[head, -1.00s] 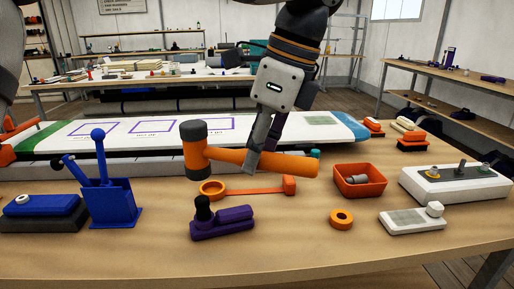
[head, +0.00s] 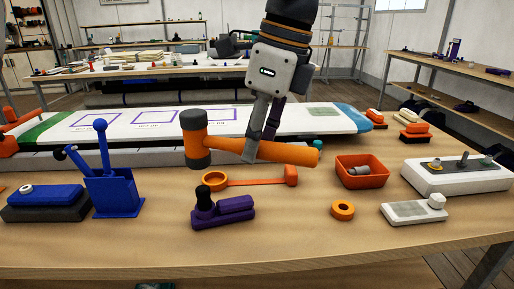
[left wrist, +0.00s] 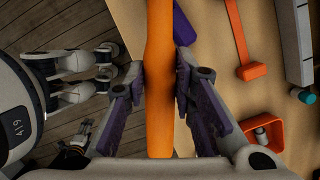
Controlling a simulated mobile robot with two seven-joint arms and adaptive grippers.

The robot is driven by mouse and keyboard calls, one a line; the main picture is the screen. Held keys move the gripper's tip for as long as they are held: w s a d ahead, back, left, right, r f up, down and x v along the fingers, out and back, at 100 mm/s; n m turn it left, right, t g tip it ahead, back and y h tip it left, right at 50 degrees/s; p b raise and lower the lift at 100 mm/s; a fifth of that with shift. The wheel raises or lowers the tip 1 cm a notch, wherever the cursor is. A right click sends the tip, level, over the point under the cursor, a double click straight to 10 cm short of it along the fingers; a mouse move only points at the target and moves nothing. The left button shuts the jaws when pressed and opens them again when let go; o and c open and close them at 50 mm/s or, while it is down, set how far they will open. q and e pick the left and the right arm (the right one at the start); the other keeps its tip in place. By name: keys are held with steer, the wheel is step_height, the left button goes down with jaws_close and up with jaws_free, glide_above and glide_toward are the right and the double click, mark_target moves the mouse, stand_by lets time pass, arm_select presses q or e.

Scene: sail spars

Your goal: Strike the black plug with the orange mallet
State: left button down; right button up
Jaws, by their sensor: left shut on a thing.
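The orange mallet (head: 235,147) has dark faces on its head and is held sideways above the table. Its head (head: 195,139) is at the left end, above the black plug (head: 204,200) with a visible gap. The plug stands upright at the left end of a purple block (head: 232,208) on the table. My left gripper (head: 258,152) is shut on the mallet's handle. The handle runs between the purple fingers in the left wrist view (left wrist: 160,80); the mallet's head is out of that view. What may be my right gripper (left wrist: 76,148) shows small at lower left there; its opening is unclear.
An orange ring-ended bar (head: 255,181) lies behind the purple block. A blue box with a handle (head: 113,190) stands left. An orange bin (head: 362,170), an orange ring (head: 342,210) and a white device (head: 413,212) are right. The table's front is clear.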

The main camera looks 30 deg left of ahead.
arm_select(q)
step_height(320, 180, down, 6)
step_height(320, 180, up, 9)
steer(key=shift+f, duration=0.1)
stand_by(0.4)
